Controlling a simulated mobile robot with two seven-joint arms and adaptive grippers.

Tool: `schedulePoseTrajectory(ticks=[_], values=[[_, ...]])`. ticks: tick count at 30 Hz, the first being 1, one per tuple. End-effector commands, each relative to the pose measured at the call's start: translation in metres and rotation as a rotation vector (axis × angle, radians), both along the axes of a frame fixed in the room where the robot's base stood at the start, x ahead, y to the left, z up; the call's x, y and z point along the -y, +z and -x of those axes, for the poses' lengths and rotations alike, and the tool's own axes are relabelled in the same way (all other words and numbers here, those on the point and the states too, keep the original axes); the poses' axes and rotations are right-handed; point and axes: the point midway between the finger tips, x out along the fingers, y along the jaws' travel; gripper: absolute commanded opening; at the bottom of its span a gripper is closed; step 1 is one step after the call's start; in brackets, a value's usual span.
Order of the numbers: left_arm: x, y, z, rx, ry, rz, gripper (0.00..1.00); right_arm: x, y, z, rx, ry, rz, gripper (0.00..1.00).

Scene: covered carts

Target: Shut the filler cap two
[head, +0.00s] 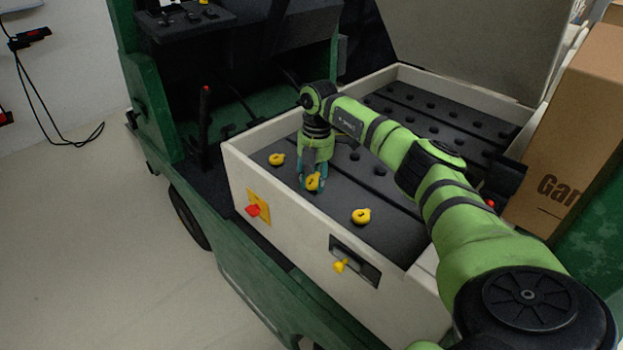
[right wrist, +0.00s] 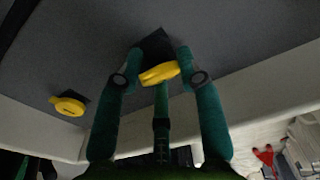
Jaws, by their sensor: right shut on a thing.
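Three yellow filler caps sit in a row on the dark grey top inside the white-walled box. The middle cap (head: 313,182) is between the fingers of my right gripper (head: 312,184), which points down and is shut on it. The cap nearer the back left (head: 277,159) and the cap nearer the front right (head: 361,216) stand free. No number shows on any cap. My left gripper is not in view.
The box's white rim (head: 322,220) runs along the near side. A cardboard carton (head: 572,140) stands at the right. A raised lid (head: 480,40) is behind.

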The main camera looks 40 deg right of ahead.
Motion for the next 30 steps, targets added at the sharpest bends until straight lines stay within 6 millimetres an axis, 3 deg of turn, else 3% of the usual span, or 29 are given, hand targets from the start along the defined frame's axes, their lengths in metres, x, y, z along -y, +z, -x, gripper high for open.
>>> schedulePoseTrajectory(ticks=[9, 25, 26, 27, 30], values=[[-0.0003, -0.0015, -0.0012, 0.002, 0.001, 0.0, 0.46, 0.0035, -0.0014, -0.0017, -0.006, -0.004, -0.13, 0.04], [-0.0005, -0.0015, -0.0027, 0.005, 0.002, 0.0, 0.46, 0.0039, -0.0014, -0.0017, -0.007, -0.001, -0.153, 0.04], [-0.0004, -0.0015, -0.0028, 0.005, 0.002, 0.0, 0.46, 0.004, -0.0014, -0.0017, -0.007, -0.002, -0.153, 0.49], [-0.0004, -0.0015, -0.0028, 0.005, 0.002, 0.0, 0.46, 0.004, -0.0015, -0.0017, -0.008, -0.001, -0.153, 0.62], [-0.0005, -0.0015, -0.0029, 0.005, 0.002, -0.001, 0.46, 0.0041, -0.0018, -0.0014, -0.009, -0.001, -0.152, 0.62]])
